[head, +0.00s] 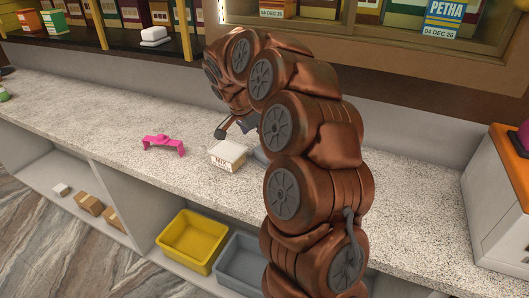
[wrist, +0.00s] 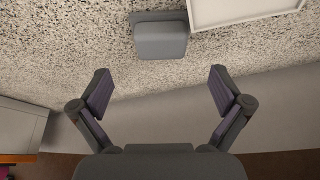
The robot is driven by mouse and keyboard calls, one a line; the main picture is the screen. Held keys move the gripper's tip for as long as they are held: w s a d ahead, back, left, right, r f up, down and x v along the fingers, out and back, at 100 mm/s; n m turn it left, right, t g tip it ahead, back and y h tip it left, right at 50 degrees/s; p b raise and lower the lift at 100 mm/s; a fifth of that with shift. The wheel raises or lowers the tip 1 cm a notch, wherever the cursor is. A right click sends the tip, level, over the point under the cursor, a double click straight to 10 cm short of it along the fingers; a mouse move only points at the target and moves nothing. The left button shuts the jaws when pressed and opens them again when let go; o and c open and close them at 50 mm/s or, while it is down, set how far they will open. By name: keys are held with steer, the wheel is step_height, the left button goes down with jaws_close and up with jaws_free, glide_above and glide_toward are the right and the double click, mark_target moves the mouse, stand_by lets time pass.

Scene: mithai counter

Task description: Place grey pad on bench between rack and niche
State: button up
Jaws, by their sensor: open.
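The grey pad (wrist: 160,38) lies flat on the speckled bench (wrist: 75,40) in the wrist view, just past my fingertips. In the head view only a grey edge of it (head: 259,156) shows, mostly hidden by my arm. My gripper (wrist: 160,82) is open and empty, its two fingers spread, with the pad beyond the gap and apart from them. In the head view my gripper (head: 238,128) is partly hidden by my arm, above the bench. The rack (head: 102,25) with yellow posts stands at the back left. The lit niche (head: 405,32) is at the back right.
A white labelled box (head: 227,156) stands close to the pad; its pale rim also shows in the wrist view (wrist: 250,18). A pink bracket-shaped piece (head: 163,145) is to its left. A white-and-orange cabinet (head: 497,200) stands at right. The bench left of the pink piece is largely clear.

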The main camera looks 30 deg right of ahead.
mark_target(258, 156)
steer(key=shift+p+x, duration=1.35)
steer(key=shift+x, duration=2.45)
steer(key=shift+w, duration=0.1)
steer(key=shift+c, duration=0.2)
steer(key=c, duration=1.3)
steer(key=shift+o, duration=0.2)
steer(key=shift+d+r, duration=0.1)
